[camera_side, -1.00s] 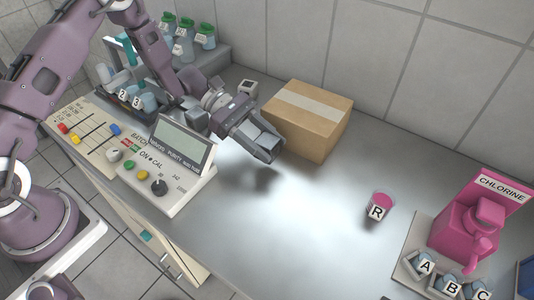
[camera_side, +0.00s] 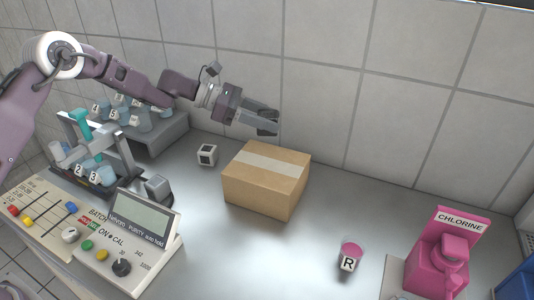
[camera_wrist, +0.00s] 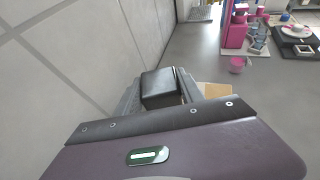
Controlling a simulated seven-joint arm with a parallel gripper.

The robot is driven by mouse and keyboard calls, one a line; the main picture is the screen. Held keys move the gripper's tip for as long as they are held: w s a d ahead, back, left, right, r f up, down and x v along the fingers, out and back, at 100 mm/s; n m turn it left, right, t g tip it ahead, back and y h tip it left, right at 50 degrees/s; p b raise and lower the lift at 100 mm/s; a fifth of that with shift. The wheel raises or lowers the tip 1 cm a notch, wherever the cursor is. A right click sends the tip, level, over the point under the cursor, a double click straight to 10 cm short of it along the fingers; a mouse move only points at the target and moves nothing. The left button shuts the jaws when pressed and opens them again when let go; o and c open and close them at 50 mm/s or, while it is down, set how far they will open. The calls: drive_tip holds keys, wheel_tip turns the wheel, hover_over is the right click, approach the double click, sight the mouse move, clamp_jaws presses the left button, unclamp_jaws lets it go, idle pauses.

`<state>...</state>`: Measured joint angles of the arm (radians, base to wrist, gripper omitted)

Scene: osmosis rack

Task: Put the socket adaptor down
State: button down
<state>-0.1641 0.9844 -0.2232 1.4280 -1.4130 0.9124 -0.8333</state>
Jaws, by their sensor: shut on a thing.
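My gripper (camera_side: 266,123) is high in the side view, above and behind the cardboard box, near the tiled wall. In the wrist view its fingers (camera_wrist: 160,98) are shut around a dark grey block, the socket adaptor (camera_wrist: 159,85). In the side view the fingers largely hide the adaptor. It is held in the air, clear of the bench.
The cardboard box (camera_side: 238,188) stands below my gripper. A small white cube (camera_side: 207,155) is left of it. A meter (camera_side: 128,240) and bottle rack (camera_side: 90,150) stand left. A pink-topped R cup (camera_side: 350,256) and chlorine dispenser (camera_side: 440,255) are right. Bare bench (camera_side: 230,255) lies in front.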

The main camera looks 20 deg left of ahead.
sight(267, 154)
wheel_tip(267, 154, down, 7)
drive_tip(key=shift+r, duration=0.15)
drive_tip(key=c, duration=0.7)
unclamp_jaws()
